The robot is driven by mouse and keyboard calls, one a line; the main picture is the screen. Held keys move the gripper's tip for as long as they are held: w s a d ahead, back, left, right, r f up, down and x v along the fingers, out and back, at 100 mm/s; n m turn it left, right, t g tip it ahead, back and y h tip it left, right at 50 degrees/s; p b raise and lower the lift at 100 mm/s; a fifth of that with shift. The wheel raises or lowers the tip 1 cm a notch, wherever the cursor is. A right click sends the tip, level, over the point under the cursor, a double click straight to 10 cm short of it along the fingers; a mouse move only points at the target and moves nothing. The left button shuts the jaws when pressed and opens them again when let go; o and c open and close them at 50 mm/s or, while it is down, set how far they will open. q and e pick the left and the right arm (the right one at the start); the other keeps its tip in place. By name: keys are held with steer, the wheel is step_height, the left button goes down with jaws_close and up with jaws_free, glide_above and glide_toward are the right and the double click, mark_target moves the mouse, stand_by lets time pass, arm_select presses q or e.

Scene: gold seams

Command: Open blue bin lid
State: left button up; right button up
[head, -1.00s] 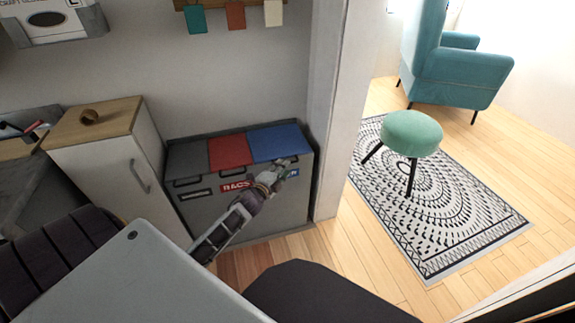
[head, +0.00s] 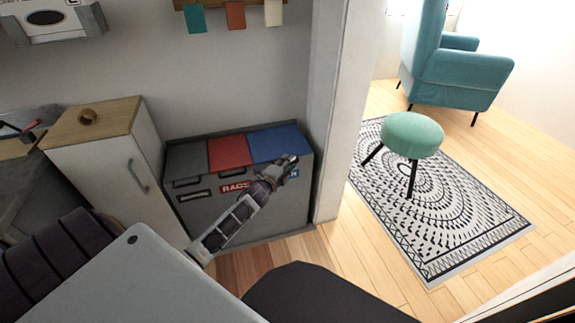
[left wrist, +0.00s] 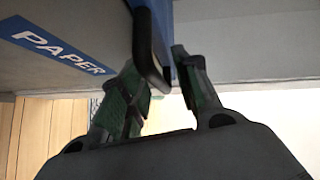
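The blue bin lid (head: 276,143) lies closed, flush with its neighbours, at the right end of a grey three-part bin cabinet (head: 290,215). In the left wrist view the blue lid's edge (left wrist: 163,30) shows beside its black handle (left wrist: 145,50), above a blue PAPER label (left wrist: 55,46). My left gripper (head: 290,163) is at the front edge of the blue lid. In the left wrist view its fingers (left wrist: 160,78) are apart, with the lower end of the handle between them; I cannot tell if either finger touches it. My right gripper is not in view.
A red lid (head: 228,152) and a grey lid (head: 187,159) sit left of the blue one. A white cabinet (head: 110,170) stands to the left and a wall post (head: 328,120) close to the right. A green stool (head: 411,135) stands on a patterned rug. Bare floor lies before the bins.

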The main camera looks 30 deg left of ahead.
arm_select(q)
jaws_close()
steer(key=shift+s+f, duration=0.1)
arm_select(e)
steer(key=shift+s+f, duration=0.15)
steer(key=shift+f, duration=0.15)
arm_select(q)
steer(key=shift+d+f, duration=0.1)
steer(key=shift+p, duration=0.35)
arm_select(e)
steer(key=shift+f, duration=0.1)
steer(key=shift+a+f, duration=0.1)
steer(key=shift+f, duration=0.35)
arm_select(q)
steer(key=shift+r+p, duration=0.25)
steer(key=shift+p, duration=0.2)
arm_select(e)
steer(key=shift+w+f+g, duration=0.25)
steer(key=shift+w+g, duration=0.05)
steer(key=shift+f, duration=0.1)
